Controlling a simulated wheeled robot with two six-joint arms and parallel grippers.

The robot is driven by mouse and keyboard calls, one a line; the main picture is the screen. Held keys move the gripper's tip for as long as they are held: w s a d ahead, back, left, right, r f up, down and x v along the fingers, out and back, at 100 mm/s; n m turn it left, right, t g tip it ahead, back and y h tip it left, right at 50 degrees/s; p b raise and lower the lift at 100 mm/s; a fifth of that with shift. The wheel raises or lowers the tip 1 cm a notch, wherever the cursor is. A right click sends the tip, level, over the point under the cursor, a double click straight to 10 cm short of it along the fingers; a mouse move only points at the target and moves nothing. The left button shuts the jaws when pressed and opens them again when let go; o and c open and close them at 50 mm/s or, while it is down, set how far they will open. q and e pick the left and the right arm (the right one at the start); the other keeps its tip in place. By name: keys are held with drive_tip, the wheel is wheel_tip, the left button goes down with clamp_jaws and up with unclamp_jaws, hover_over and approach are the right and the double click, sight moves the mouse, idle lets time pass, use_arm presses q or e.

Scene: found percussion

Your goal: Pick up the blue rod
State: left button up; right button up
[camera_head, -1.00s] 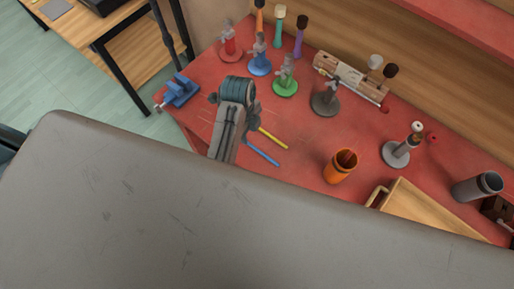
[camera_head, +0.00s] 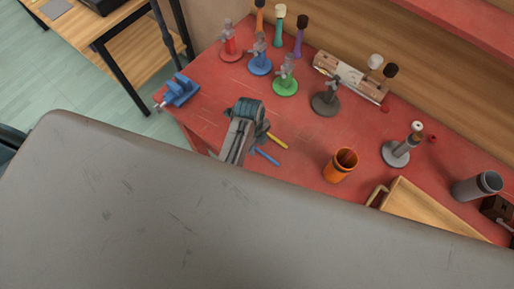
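The blue rod (camera_head: 267,157) lies on the red tabletop, its right end showing and its other end hidden behind my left arm. A yellow rod (camera_head: 278,141) lies just beyond it, also partly covered. My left gripper (camera_head: 260,139) is low over the covered ends of the two rods. Its fingers are mostly hidden by the wrist, so I cannot tell whether they are open or touching a rod. My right gripper is not in view.
An orange cup (camera_head: 340,165) stands right of the rods on the red table (camera_head: 305,135). A green stand (camera_head: 285,86), a dark stand (camera_head: 325,102) and a blue vise (camera_head: 180,91) are around. A wooden box (camera_head: 425,212) is at right.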

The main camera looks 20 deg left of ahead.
use_arm(q)
drive_tip(key=shift+f, duration=0.25)
clamp_jaws()
idle(0.4)
